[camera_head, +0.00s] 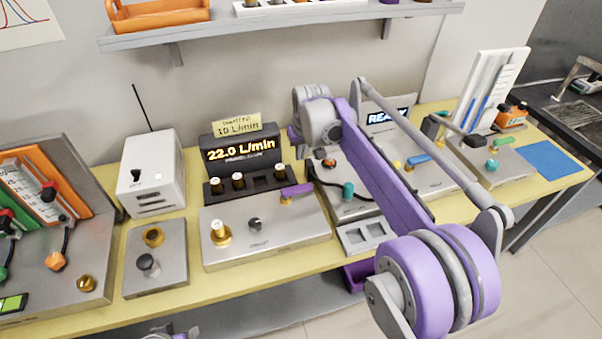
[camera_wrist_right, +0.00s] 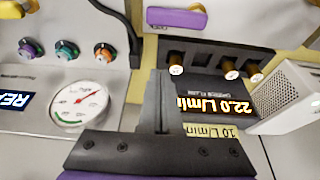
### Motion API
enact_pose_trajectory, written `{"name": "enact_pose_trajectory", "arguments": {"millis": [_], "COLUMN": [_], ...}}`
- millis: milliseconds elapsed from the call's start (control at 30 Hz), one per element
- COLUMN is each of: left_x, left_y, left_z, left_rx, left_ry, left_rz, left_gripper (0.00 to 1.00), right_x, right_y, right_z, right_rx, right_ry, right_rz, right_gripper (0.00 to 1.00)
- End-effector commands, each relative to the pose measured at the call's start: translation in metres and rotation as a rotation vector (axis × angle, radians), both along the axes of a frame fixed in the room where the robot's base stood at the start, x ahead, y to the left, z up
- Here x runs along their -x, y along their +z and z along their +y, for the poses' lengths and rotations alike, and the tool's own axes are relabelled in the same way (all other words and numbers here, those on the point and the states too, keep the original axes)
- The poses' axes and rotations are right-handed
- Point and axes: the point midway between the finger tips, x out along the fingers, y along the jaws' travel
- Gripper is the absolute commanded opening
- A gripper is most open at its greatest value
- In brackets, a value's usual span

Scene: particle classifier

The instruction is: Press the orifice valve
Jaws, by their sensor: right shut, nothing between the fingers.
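A steel unit (camera_head: 285,237) carries a brass fitting with a pale top (camera_head: 220,233), a black knob (camera_head: 254,224) and a purple lever (camera_head: 297,190). Behind it a black rack (camera_head: 247,194) holds three brown, pale-topped pieces, with one slot empty. I cannot tell which part is the orifice valve. A display (camera_head: 240,152) reads 22.0 L/min. In the right wrist view the picture is upside down; my right gripper (camera_wrist_right: 160,80) is shut and empty, in front of the display, with the purple lever (camera_wrist_right: 176,18) beyond. In the head view its fingers are hidden.
My right arm crosses the units right of the display. A white box with an antenna (camera_head: 150,175) and a small knob unit (camera_head: 157,258) stand left of the steel unit. A shelf (camera_head: 290,26) hangs above. A round gauge (camera_wrist_right: 80,103) shows in the wrist view.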

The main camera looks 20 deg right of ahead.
Motion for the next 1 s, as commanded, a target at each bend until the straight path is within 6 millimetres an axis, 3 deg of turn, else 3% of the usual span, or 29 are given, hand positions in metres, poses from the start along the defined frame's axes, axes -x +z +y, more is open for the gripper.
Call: {"name": "enact_pose_trajectory", "arguments": {"millis": [167,600,800,1000], "left_x": [0.000,0.000,0.000,0.000], "left_y": [-0.001,-0.003,0.000,0.000], "left_z": [0.000,0.000,0.000,0.000], "left_rx": [0.000,0.000,0.000,0.000], "left_ry": [0.000,0.000,0.000,0.000], "left_rz": [0.000,0.001,0.000,0.000], "left_gripper": [0.50,0.50,0.50,0.50], "right_x": [-0.006,-0.033,-0.004,0.007], "right_y": [-0.017,-0.096,-0.093,-0.093], "right_z": [0.000,0.001,0.000,0.000], "right_rx": [0.000,0.000,0.000,0.000], "right_ry": [0.000,0.000,0.000,0.000], "right_rz": [0.000,-0.001,-0.001,0.000], "right_gripper": [0.00,0.00,0.00,0.00]}}
